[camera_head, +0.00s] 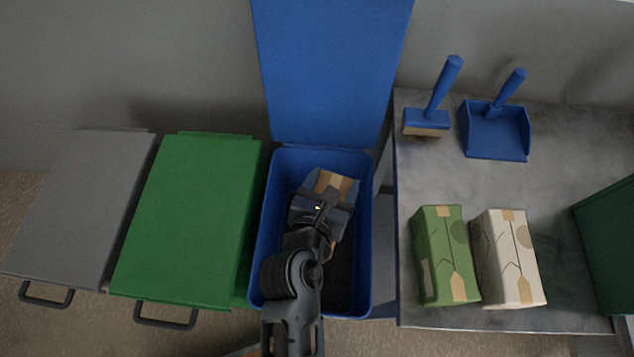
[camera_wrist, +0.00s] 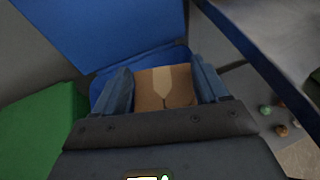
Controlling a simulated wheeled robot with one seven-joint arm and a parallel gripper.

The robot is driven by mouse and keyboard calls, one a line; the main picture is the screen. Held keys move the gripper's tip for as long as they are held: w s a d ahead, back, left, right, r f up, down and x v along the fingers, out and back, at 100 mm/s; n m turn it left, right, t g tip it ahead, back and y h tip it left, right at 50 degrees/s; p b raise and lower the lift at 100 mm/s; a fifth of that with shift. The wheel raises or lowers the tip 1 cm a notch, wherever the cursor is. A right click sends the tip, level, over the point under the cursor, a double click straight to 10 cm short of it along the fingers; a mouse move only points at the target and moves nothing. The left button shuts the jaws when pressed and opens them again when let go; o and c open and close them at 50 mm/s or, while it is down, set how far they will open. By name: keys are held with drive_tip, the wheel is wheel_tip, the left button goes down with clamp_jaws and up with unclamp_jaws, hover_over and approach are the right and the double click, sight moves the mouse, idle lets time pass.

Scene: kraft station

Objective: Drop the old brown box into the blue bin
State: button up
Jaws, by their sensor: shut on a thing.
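The brown box (camera_head: 333,184) is between the fingers of my gripper (camera_head: 325,196), over the open mouth of the blue bin (camera_head: 367,240). In the wrist view the box (camera_wrist: 164,87) shows its tan face with a paler tape strip, with a finger of my gripper (camera_wrist: 163,90) against each side. My gripper is shut on it. The blue bin's lid (camera_head: 335,70) stands up against the wall. My arm hides part of the bin's inside, and I cannot tell how deep the box is.
A green bin (camera_head: 190,220) and a grey bin (camera_head: 82,205), both with lids shut, stand to the left. The metal table (camera_head: 560,185) at right holds a green box (camera_head: 442,255), a white box (camera_head: 507,257), a blue brush (camera_head: 430,118) and a blue dustpan (camera_head: 497,130).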

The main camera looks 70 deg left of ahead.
drive_tip(key=o, duration=1.2)
drive_tip(key=shift+v, duration=3.9)
